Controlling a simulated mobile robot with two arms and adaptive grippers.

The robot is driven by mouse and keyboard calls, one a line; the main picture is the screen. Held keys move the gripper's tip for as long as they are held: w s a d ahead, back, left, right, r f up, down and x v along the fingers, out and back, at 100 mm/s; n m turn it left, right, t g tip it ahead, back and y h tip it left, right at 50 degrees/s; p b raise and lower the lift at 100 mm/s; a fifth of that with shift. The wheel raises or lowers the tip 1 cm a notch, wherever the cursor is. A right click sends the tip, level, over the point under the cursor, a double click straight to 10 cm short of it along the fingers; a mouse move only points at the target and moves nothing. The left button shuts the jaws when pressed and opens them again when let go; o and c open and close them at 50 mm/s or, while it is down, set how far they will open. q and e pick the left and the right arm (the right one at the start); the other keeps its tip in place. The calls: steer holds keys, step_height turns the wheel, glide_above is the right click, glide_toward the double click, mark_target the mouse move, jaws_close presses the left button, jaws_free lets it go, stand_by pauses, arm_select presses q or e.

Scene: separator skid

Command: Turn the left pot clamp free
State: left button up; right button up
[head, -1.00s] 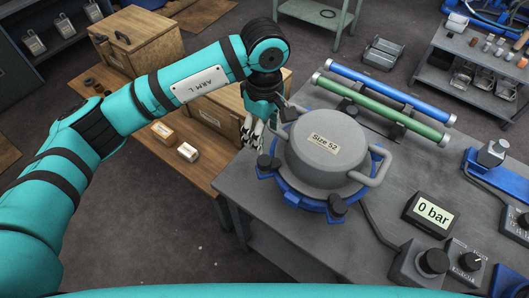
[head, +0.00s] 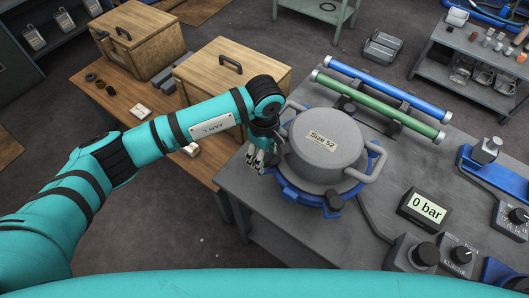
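A grey lidded pot (head: 326,145) labelled "Size 52" sits in a blue ring base (head: 305,198) on the grey bench. My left gripper (head: 258,160) points down at the left edge of the ring, where the left pot clamp is. The gripper mostly hides that clamp, so I cannot tell whether its fingers touch or hold it. The pot has a side handle (head: 369,166) on the right. My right gripper is not in view.
A display (head: 427,211) reads 0 bar at the right. Dark knobs on boxes (head: 425,254) stand at the front right. A blue tube (head: 388,88) and a green tube (head: 375,107) lie behind the pot. Wooden crates (head: 232,75) stand on a lower table at left.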

arm_select(q)
steer(key=c, duration=0.9)
steer(key=shift+w+f+n+b, duration=0.15)
steer(key=shift+n+b, duration=0.55)
steer(key=shift+b, duration=0.35)
steer(key=n+b, duration=0.9)
steer(key=b, duration=0.1)
steer(key=shift+n, duration=0.4)
steer(key=n+b, duration=0.3)
steer(key=n, duration=0.1)
steer(key=shift+b, duration=0.3)
steer(key=shift+r+n+b, duration=0.25)
steer(key=shift+n+b, duration=0.6)
steer(key=shift+n, duration=0.55)
